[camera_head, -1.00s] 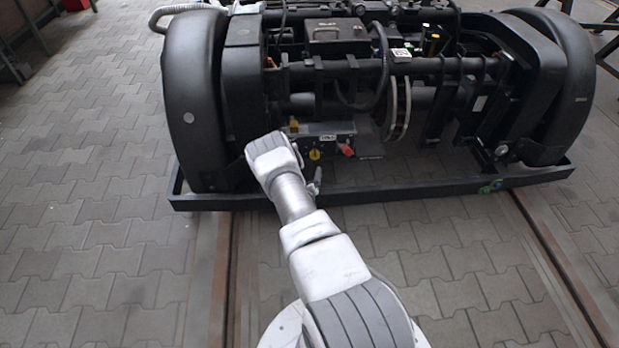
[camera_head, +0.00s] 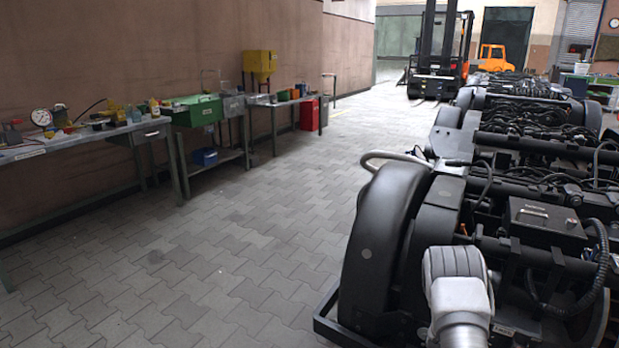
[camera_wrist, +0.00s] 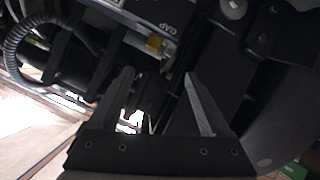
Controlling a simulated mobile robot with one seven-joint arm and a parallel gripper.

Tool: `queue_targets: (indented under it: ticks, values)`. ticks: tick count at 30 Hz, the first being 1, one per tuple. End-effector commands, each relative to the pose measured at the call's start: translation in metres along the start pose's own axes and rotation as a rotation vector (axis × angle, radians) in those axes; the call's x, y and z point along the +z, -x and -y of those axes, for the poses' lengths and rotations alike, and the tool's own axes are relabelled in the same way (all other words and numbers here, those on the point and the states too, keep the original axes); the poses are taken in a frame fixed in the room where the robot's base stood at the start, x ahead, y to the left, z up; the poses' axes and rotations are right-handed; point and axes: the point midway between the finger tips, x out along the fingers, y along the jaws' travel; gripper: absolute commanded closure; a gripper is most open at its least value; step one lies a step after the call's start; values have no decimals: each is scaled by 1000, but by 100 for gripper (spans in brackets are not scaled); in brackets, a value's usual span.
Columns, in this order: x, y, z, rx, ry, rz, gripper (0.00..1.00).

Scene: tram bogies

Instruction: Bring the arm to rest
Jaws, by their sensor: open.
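My gripper (camera_wrist: 158,100) shows in the wrist view with its two fingers apart and nothing between them. Behind the fingers is the dark underside and frame of a bogie (camera_wrist: 90,60), with a small yellow part (camera_wrist: 155,44) and a "GAP" marking close by. I cannot tell how far the fingertips are from it. In the head view a part of my light grey arm shows at the lower right, in front of the black bogie (camera_head: 385,235); the gripper itself is hidden there.
Along the left wall stand a workbench (camera_head: 85,137) with tools, a green toolbox (camera_head: 195,110) and a yellow container (camera_head: 260,64). An orange forklift (camera_head: 440,60) stands at the back, beside more bogies (camera_head: 520,95). The paved floor (camera_head: 230,230) between benches and bogies is clear.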

Motion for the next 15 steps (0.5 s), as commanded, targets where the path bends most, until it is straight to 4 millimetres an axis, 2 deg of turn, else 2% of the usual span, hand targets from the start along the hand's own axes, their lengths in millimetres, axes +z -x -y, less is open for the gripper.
queue_targets:
  ticks: [1,6,11,15]
  values:
    - [-24,10,2,-22,-18,3,19]
    - [-81,48,8,-102,-67,45,19]
    - [-128,93,14,-181,-102,81,19]
    - [-162,139,16,-248,-123,114,19]
